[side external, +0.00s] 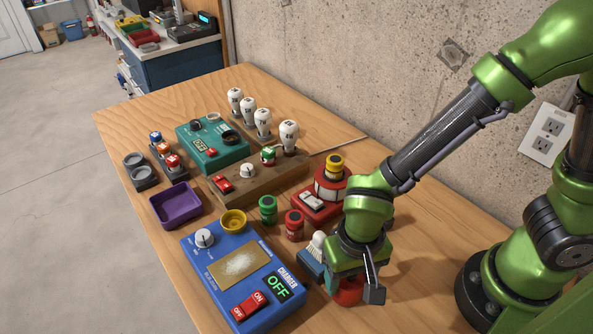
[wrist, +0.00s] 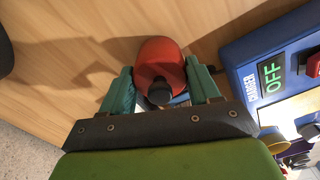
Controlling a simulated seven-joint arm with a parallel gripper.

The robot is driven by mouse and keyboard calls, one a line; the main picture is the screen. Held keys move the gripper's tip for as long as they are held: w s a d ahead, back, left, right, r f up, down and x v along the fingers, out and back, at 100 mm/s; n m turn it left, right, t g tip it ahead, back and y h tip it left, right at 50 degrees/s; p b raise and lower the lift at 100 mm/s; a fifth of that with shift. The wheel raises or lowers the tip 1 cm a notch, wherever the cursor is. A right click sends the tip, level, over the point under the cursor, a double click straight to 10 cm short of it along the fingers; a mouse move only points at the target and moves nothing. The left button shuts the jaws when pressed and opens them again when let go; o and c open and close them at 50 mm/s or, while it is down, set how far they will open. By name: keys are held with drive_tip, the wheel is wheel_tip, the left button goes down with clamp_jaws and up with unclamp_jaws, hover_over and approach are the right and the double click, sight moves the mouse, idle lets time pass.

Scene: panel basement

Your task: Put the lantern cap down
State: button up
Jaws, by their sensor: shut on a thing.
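The lantern cap is a red dome with a black knob, seen in the wrist view (wrist: 159,58). It sits between the two teal fingers of my gripper (wrist: 160,68), which is shut on it. In the side view the red cap (side external: 347,293) shows partly below my gripper (side external: 350,284), low over the front right of the wooden table (side external: 420,290). The hand hides much of it there. I cannot tell whether its underside touches the tabletop.
A blue charger box (side external: 235,270) reading OFF lies left of my gripper. A red device with a yellow top (side external: 325,190), red jar (side external: 294,225) and green jar (side external: 268,209) stand behind. Bare wood lies to the right.

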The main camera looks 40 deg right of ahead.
drive_tip(key=shift+f, duration=0.1)
drive_tip(key=o, duration=1)
drive_tip(key=shift+o, duration=0.2)
wheel_tip(320, 180, up, 12)
drive_tip(key=shift+f, duration=0.1)
drive_tip(key=w+d+r+t+y, duration=0.1)
drive_tip(key=d+r+t, duration=0.2)
drive_tip(key=d, duration=0.6)
drive_tip(key=w+d+r+t+y, duration=0.1)
drive_tip(key=w+d+r+t, duration=0.1)
drive_tip(key=d+r+t, duration=0.2)
drive_tip(key=d+r, duration=0.3)
drive_tip(key=d, duration=0.1)
drive_tip(key=shift+w+d+n, duration=0.3)
drive_tip(key=shift+d, duration=0.1)
